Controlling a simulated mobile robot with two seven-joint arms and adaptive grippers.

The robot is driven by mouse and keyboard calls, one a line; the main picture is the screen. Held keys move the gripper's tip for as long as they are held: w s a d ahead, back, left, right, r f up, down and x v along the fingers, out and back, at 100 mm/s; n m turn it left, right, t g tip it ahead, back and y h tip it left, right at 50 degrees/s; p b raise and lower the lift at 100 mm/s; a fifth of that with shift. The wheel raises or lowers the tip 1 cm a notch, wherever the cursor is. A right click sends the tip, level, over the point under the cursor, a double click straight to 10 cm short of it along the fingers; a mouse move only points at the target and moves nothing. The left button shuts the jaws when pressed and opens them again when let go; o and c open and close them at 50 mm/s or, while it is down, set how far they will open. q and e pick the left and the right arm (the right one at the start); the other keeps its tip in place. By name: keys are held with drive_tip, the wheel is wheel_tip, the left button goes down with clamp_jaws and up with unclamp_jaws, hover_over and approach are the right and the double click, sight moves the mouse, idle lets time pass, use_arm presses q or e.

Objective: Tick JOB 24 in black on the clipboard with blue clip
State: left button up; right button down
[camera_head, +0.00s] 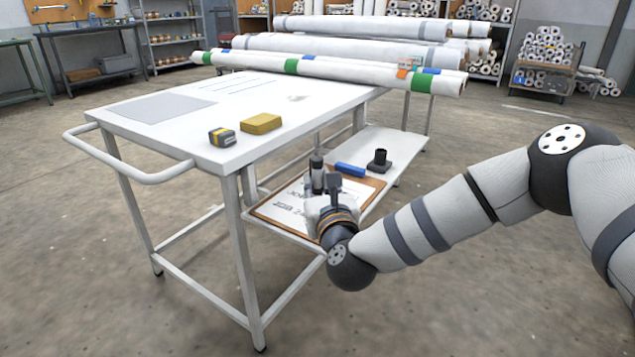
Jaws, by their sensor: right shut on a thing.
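The clipboard with the blue clip (350,170) lies on the white lower shelf of the cart. Its brown board (374,187) carries a white sheet (290,208) with large printed lines, partly hidden by my gripper. One line begins "JO"; the job numbers are not clear. My right gripper (326,182) is over the sheet and shut on a dark, upright, marker-like thing (317,172). Whether its tip touches the paper is hidden. A black holder-like piece (379,160) stands on the shelf beyond the clip. My left gripper is not in view.
The cart's white top (180,130) overhangs the shelf at the left, with a grey sheet (160,107), a tape measure (222,137) and a yellow block (262,123) on it. Long white rolls (340,72) lie across its far end. The shelf's far right part is clear.

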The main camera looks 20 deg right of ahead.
drive_tip(key=shift+f+b, duration=0.5)
drive_tip(key=shift+f, duration=0.15)
idle(0.9)
drive_tip(key=shift+s, duration=0.15)
idle(0.3)
drive_tip(key=shift+s+p, duration=0.35)
drive_tip(key=shift+s, duration=0.1)
drive_tip(key=shift+d, duration=0.1)
drive_tip(key=shift+s+d+r, duration=0.1)
drive_tip(key=shift+d, duration=0.3)
idle(0.5)
drive_tip(key=shift+d, duration=0.1)
